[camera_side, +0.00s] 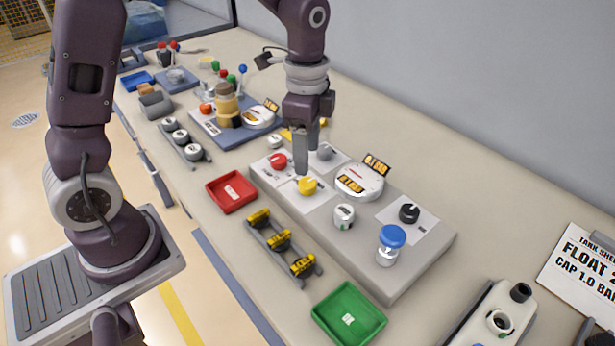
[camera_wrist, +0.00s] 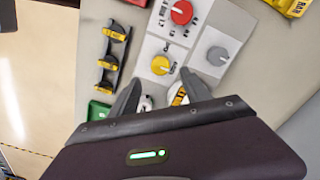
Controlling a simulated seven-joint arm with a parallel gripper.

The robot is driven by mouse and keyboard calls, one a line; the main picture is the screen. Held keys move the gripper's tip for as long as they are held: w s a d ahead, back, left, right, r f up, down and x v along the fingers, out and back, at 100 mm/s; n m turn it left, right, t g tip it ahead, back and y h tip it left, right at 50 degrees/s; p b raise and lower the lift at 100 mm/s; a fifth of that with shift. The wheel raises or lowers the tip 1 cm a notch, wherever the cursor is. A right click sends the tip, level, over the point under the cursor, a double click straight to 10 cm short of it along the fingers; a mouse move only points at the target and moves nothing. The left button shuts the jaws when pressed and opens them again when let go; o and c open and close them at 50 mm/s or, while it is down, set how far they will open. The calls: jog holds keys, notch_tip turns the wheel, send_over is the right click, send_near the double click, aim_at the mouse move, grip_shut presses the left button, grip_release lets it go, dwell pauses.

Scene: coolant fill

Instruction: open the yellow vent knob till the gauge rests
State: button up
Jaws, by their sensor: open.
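The yellow vent knob (camera_side: 307,185) sits on a white plate on the grey panel block, in front of the red knob (camera_side: 278,160). In the wrist view the yellow knob (camera_wrist: 161,65) shows just beyond my fingertips, between them and a little above. My gripper (camera_side: 307,165) hangs over the panel, pointing down, with its fingers close to the yellow knob in the side view. In the wrist view my gripper (camera_wrist: 160,80) has its two fingers apart with nothing between them. The round white gauge (camera_side: 359,181) stands right of the yellow knob; its reading is too small to tell.
A grey knob (camera_side: 325,151) is close behind my fingers. A black knob (camera_side: 409,213), a blue-capped part (camera_side: 391,237) and a small white knob (camera_side: 343,216) stand on the panel. A red tray (camera_side: 231,191), a rack of yellow-black pieces (camera_side: 280,240) and a green tray (camera_side: 349,314) lie in front.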

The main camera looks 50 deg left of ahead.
aim_at(307, 182)
notch_tip(307, 182, down, 7)
jog(key=shift+f, duration=0.2)
grip_shut()
